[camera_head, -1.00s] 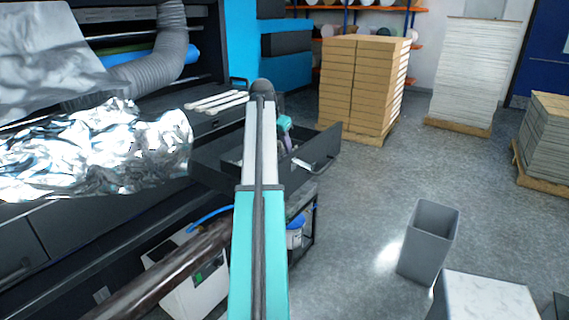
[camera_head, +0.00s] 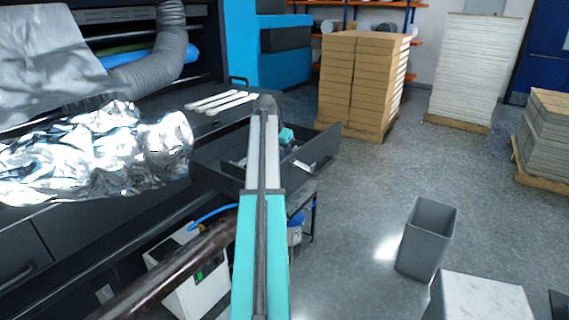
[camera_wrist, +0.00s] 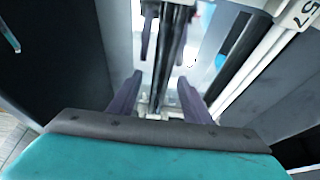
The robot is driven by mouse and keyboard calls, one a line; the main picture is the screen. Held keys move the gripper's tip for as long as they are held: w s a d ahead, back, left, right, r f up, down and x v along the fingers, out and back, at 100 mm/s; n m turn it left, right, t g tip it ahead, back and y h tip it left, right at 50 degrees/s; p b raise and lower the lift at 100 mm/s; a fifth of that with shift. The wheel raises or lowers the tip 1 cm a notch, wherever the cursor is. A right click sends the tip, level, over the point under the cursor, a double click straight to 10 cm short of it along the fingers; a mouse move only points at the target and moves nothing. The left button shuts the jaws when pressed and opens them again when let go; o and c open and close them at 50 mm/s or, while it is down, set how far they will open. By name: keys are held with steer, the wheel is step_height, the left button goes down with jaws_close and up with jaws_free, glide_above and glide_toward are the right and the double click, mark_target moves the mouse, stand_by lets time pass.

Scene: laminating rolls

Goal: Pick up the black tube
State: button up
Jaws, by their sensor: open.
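In the wrist view a long black tube (camera_wrist: 172,55) runs away from me, lying between the two purple-grey fingers of my gripper (camera_wrist: 160,78). The fingers stand apart on either side of it, and I see no closed contact. In the head view my gripper (camera_head: 287,135) is down at the open dark drawer (camera_head: 318,152), its fingers hidden by the drawer and my arm. The black tube cannot be made out in the head view.
White tubes (camera_wrist: 262,52), one marked 57, lie to the right of the black tube. Dark drawer walls (camera_wrist: 60,60) flank my gripper. Crumpled foil (camera_head: 100,150) covers the machine at left. A grey bin (camera_head: 428,238) stands on open floor at right.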

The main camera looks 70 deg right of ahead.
jaws_close()
stand_by(0.3)
steer(key=shift+r, duration=0.15)
step_height(320, 180, up, 10)
steer(key=b, duration=0.3)
stand_by(0.5)
stand_by(0.4)
